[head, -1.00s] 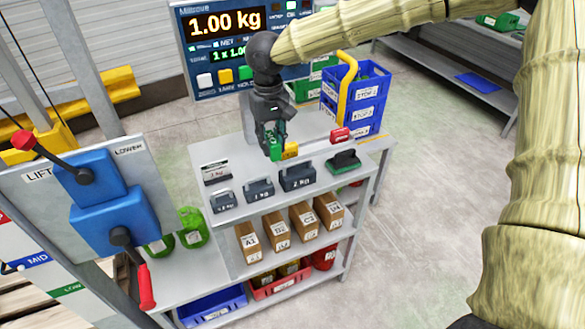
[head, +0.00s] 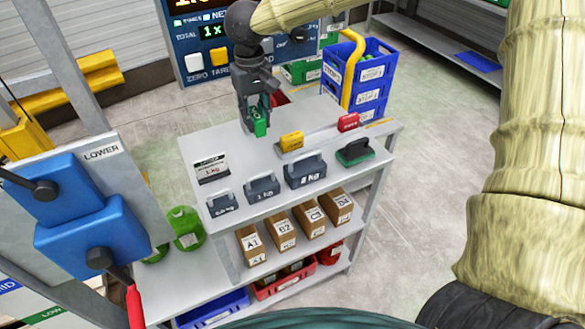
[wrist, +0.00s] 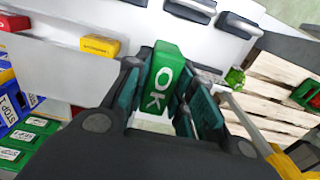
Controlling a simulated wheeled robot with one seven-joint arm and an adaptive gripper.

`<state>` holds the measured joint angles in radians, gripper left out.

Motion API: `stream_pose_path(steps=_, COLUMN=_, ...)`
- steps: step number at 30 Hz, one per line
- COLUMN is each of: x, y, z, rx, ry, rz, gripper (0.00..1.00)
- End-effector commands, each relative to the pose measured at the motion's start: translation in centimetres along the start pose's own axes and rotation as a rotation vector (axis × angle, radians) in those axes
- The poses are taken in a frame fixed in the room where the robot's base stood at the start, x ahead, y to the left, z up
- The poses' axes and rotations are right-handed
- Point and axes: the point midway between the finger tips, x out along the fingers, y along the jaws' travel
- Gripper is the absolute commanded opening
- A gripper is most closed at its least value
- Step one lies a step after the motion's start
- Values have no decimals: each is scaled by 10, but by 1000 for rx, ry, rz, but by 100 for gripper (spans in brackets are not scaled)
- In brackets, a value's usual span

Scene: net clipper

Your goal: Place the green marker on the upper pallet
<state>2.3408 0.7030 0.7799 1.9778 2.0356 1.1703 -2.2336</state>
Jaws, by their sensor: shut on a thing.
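The green marker (head: 260,127) is a small block. In the wrist view it (wrist: 161,82) carries the white letters OK and sits between the dark fingers. My gripper (head: 257,112) is shut on it and holds it over the back of the grey bench, left of the yellow marker (head: 291,140). Wooden pallet slats (wrist: 262,98) show at the right of the wrist view, away from my gripper. I cannot tell from this view whether they belong to the upper pallet.
A lift panel (head: 100,170) with levers rises at left. Green jugs (head: 186,228) stand beside the bench.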

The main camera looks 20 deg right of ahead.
Motion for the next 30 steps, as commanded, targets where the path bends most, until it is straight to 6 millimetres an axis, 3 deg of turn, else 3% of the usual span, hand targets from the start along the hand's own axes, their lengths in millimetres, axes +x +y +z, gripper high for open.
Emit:
stream_pose_path(steps=1, x=13, y=1, z=0, rx=2, ry=0, rz=0, gripper=1)
stream_pose_path(steps=6, x=36, y=4, z=1, rx=6, ry=0, rz=0, gripper=1)
stream_pose_path(steps=14, x=50, y=6, z=2, rx=9, ry=-1, rz=0, gripper=1)
stream_pose_path(steps=24, x=98, y=5, z=2, rx=5, ry=-2, rz=1, gripper=1)
stream_pose_path(steps=30, x=111, y=4, z=2, rx=5, ry=-1, rz=1, gripper=1)
